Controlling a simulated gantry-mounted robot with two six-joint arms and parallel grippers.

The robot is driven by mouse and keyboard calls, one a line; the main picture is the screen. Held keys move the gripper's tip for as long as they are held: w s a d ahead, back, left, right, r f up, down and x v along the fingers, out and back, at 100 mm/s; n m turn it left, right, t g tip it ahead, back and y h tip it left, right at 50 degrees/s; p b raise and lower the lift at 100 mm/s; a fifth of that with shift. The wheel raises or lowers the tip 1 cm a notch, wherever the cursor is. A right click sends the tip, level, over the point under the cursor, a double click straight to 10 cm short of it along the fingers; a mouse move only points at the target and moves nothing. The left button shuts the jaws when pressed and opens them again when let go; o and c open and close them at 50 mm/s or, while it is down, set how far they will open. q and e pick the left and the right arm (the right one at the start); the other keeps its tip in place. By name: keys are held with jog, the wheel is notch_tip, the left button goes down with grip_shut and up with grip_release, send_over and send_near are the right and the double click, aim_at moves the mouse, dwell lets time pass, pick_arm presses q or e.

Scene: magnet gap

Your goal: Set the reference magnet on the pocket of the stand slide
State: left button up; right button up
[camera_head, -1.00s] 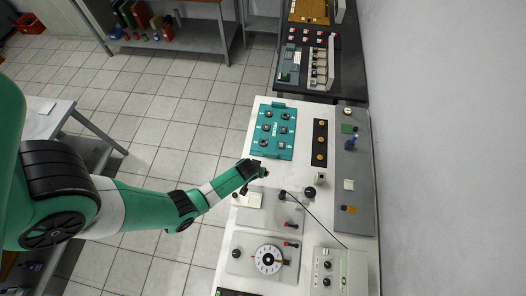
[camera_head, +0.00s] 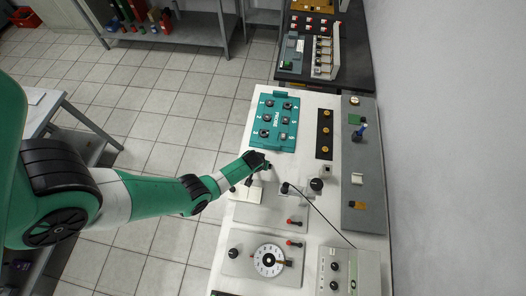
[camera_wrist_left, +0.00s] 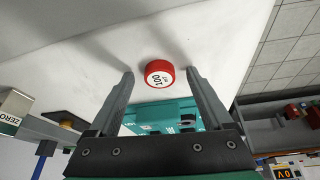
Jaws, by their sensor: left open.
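The reference magnet (camera_wrist_left: 159,74), a round red piece with a white "100 mT" face, lies on the pale bench top in the left wrist view. My left gripper (camera_wrist_left: 160,76) is open, with one finger on each side of it and a visible gap to both; contact is not seen. In the head view my left gripper (camera_head: 258,163) is over the bench just below the teal box, and the magnet cannot be made out there. A grey plate (camera_head: 262,213) with small fittings lies below the gripper; I cannot tell whether the stand slide and its pocket are on it.
The teal box (camera_head: 277,122) with several black round pieces is close beyond the gripper. A black probe-like piece (camera_head: 285,187) has a cable running to a meter box (camera_head: 336,268). A dial plate (camera_head: 268,262) lies nearer. A grey strip (camera_head: 363,180) lines the wall side.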

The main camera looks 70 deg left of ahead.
pick_arm(q)
grip_shut()
dwell(0.3)
jog(key=shift+r, duration=0.2)
